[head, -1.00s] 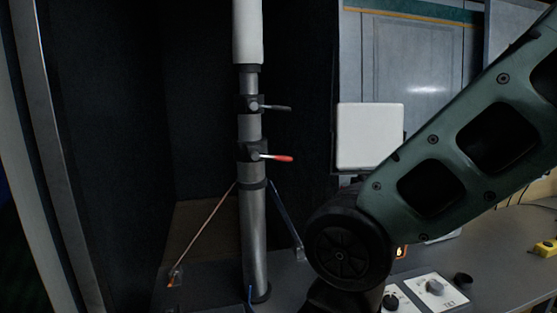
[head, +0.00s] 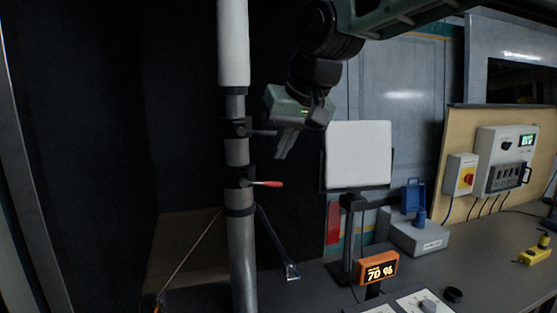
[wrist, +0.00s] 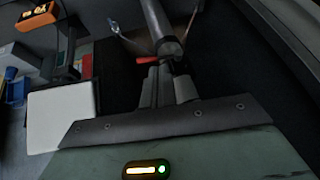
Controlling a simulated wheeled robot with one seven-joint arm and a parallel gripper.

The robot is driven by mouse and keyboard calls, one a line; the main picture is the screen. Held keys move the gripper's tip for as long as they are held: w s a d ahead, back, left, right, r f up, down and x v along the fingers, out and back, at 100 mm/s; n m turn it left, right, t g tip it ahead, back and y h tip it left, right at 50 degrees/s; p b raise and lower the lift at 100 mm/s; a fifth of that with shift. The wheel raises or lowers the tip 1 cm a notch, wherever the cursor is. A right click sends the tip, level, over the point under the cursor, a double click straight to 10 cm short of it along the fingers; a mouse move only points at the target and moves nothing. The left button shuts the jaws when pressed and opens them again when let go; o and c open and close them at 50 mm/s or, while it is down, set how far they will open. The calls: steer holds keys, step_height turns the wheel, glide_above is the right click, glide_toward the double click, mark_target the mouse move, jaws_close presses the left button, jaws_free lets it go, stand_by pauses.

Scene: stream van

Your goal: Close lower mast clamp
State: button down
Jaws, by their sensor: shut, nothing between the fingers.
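The mast (head: 240,260) stands upright left of centre in the head view, and part of it shows at the top of the wrist view (wrist: 160,22). The lower mast clamp (head: 238,178) is a dark collar with a red-tipped lever (head: 268,184) sticking out to the right, roughly level. The red lever also shows in the wrist view (wrist: 147,60), near my fingertips. My gripper (head: 281,157) is shut and empty, pointing down, above and slightly right of the red lever in the picture. Whether it touches the lever is unclear.
An upper clamp (head: 238,128) with a dark lever sits higher on the mast, close to my gripper. A white panel (head: 358,154) stands to the right. An orange display (head: 378,268) and a grey box (head: 418,236) are on the worktop (head: 480,262).

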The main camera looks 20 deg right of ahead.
steer(key=w+d+r+m+t, duration=0.1)
steer(key=w+d+r, duration=0.2)
steer(key=r, duration=0.2)
steer(key=shift+w+d, duration=0.15)
steer(key=shift+d, duration=0.15)
steer(key=p+x, duration=0.3)
steer(key=x, duration=0.6)
steer(key=shift+w, duration=0.1)
steer(key=f, duration=0.3)
steer(key=f+p, duration=0.1)
steer(key=shift+a+f, duration=0.3)
steer(key=shift+d+f+b, duration=0.15)
steer(key=shift+f+b, duration=0.05)
steer(key=shift+b, duration=0.35)
